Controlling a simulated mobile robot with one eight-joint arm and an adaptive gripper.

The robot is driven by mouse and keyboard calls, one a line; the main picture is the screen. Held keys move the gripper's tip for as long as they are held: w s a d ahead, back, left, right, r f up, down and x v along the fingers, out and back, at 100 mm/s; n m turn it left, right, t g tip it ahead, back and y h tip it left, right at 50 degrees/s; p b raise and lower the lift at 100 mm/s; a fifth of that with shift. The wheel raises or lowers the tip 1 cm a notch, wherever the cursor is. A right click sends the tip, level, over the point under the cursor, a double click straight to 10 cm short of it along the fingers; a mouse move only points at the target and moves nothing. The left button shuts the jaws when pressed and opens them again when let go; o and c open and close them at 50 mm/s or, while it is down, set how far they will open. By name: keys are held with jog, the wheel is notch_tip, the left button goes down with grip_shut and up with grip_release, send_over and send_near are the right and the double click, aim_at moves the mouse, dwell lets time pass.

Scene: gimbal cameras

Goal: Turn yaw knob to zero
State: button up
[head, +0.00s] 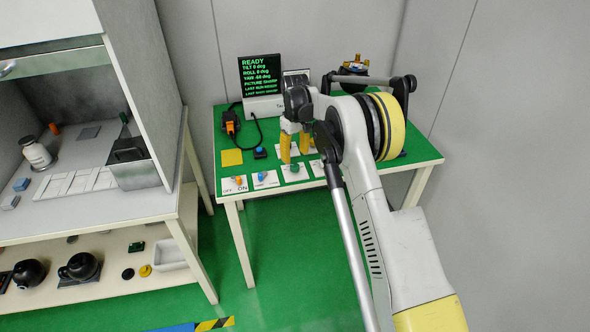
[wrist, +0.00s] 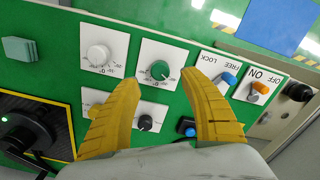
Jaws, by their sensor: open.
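A green knob (wrist: 160,70) on a white dial plate sits between the tips of my gripper (wrist: 160,80) in the wrist view. My yellow fingers are open, one on each side of it, with no clear contact. White (wrist: 98,54), black (wrist: 146,122) and yellow (wrist: 97,110) knobs are nearby, the yellow one partly behind a finger. The labels are too small to tell which is yaw. In the head view my gripper (head: 294,157) is above the green knob (head: 294,167). The screen (head: 260,76) reads READY, tilt 0, roll 0 and a nonzero yaw, apparently -68 deg.
A free/lock switch (wrist: 228,78) and an off/on switch (wrist: 259,89) sit beside the knob plates. A blue button (head: 260,153), a yellow pad (head: 232,157) and an orange device (head: 231,124) are on the green table (head: 420,153). A cluttered bench (head: 90,222) stands left.

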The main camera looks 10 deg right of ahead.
aim_at(295, 166)
notch_tip(295, 166, down, 6)
jog(key=shift+f+b, duration=0.1)
jog(key=shift+b, duration=0.75)
grip_shut()
